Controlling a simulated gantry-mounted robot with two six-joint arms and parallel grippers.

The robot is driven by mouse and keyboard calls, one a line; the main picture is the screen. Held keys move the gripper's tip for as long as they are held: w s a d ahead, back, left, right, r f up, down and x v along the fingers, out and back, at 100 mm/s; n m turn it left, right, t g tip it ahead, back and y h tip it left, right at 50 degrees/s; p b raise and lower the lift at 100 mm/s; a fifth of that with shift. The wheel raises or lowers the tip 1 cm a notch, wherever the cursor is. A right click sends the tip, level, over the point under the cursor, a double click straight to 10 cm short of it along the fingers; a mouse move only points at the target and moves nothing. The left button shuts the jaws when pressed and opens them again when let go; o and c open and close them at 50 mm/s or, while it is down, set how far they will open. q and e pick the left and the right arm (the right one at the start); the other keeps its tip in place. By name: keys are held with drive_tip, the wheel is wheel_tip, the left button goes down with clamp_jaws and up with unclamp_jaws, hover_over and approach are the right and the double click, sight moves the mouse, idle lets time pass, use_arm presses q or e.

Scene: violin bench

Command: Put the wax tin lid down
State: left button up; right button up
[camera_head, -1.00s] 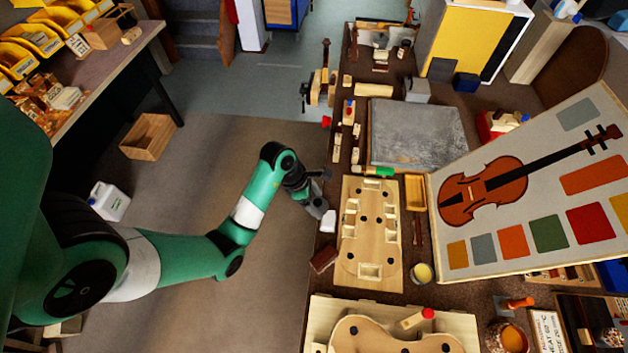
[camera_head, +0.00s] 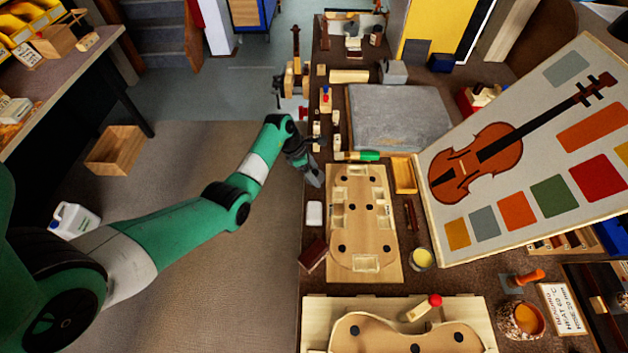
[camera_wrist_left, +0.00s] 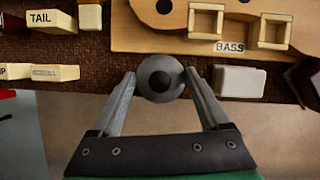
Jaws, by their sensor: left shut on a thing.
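My left gripper (camera_head: 314,180) is over the left edge of the bench, beside the far end of the wooden violin mould. In the left wrist view the gripper (camera_wrist_left: 160,82) is shut on a round grey piece with a dark centre, which I take for the wax tin lid (camera_wrist_left: 160,72). The lid sits between the fingertips, near the bench edge. An open tin of yellow wax (camera_head: 421,258) stands to the right of the mould's near end. My right gripper is not in view.
The mould (camera_head: 362,215) lies right of the gripper, and a white block (camera_head: 314,213) lies nearer. Small labelled blocks (camera_wrist_left: 52,20) line the bench edge. Dark bench strip is bare between them.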

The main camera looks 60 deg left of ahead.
use_arm(q)
wheel_tip(320, 180, down, 3)
drive_tip(key=shift+w+a+f+b, duration=0.1)
drive_tip(key=shift+b, duration=0.95)
drive_tip(key=shift+f, duration=0.25)
drive_tip(key=shift+r, duration=0.15)
drive_tip(key=shift+f, duration=0.2)
drive_tip(key=o, duration=1.2)
drive_tip(key=shift+c, duration=0.2)
drive_tip(key=shift+r, duration=0.35)
drive_tip(key=p+v, duration=0.6)
drive_tip(key=v, duration=0.5)
drive_tip(key=shift+r, duration=0.35)
